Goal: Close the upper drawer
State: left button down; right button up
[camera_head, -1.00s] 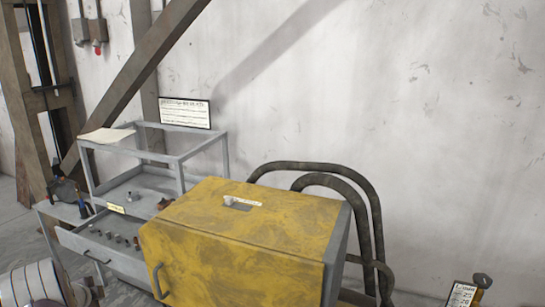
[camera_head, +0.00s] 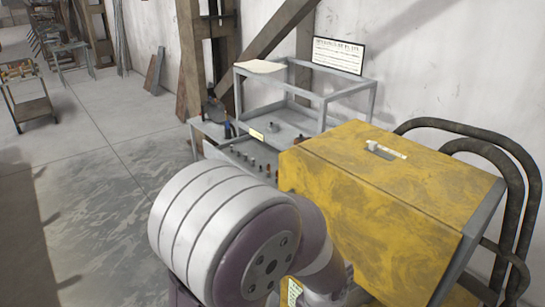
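The upper drawer (camera_head: 228,158) is a grey tray pulled out of the grey metal workstand (camera_head: 321,107). Several small parts lie in it. My large white and purple arm link covers the drawer's front and handle in the current view. That link stands in the foreground, left of the yellow box's front. I do not see fingers of either gripper, so neither can be placed against the drawer.
A yellow box (camera_head: 390,200) stands right of the drawer, close beside it. Dark bent pipes (camera_head: 500,150) run behind the box. A sign (camera_head: 338,55) is behind the stand. A cart (camera_head: 28,95) stands far left. The floor (camera_head: 110,190) left of the stand is open.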

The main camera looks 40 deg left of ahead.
aim_at(264, 154)
jog(key=u, duration=1.75)
jog(key=i+j, duration=0.25)
jog(key=i, duration=0.3)
jog(key=i+j+z, duration=0.15)
jog(key=i, duration=0.35)
jog(key=i+j, duration=0.35)
jog(key=i, duration=0.15)
jog(key=i+j+z, duration=0.1)
jog(key=i+j, duration=0.2)
jog(key=i, duration=0.25)
jog(key=i+j+z, duration=0.1)
jog(key=i+j, duration=0.25)
jog(key=i, duration=0.15)
jog(key=i+j+z, duration=0.15)
jog(key=z, duration=0.35)
jog(key=i+j+z, duration=0.15)
jog(key=z, duration=0.35)
